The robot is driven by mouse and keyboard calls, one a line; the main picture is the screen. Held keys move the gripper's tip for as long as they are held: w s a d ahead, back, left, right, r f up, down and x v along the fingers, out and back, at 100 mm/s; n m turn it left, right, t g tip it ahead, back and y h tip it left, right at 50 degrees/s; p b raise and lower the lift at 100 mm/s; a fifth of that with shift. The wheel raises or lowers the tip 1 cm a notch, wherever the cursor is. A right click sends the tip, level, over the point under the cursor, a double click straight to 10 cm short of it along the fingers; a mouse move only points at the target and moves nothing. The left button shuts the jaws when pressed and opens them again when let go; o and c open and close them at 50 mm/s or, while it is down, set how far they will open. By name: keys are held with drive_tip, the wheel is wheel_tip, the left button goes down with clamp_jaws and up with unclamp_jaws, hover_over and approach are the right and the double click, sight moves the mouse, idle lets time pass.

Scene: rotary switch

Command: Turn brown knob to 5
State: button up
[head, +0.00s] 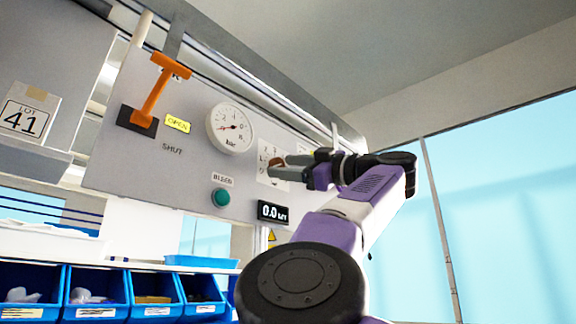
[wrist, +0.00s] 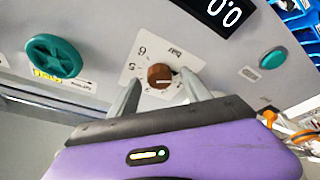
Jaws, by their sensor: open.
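The brown knob (wrist: 160,75) is a round knob on a white scale plate (wrist: 140,62) marked with numbers and "bar"; the plate appears turned over in the wrist view. A small pale mark shows near the knob's lower edge, but I cannot tell which number it points to. My gripper (wrist: 161,79) is open, with one finger on each side of the knob; I cannot tell whether either finger touches it. In the head view, my gripper (head: 288,168) is at the knob (head: 277,161) and partly hides it and its scale (head: 265,150).
The grey panel (head: 100,165) also carries a pressure gauge (head: 230,128), an orange lever (head: 155,95), a green button (head: 221,197) and a display (head: 272,212) reading 0.0. A green handwheel (wrist: 53,58) is beside the scale plate in the wrist view. Blue bins (head: 95,310) stand below.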

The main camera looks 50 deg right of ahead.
drive_tip(key=shift+c, duration=0.5)
clamp_jaws()
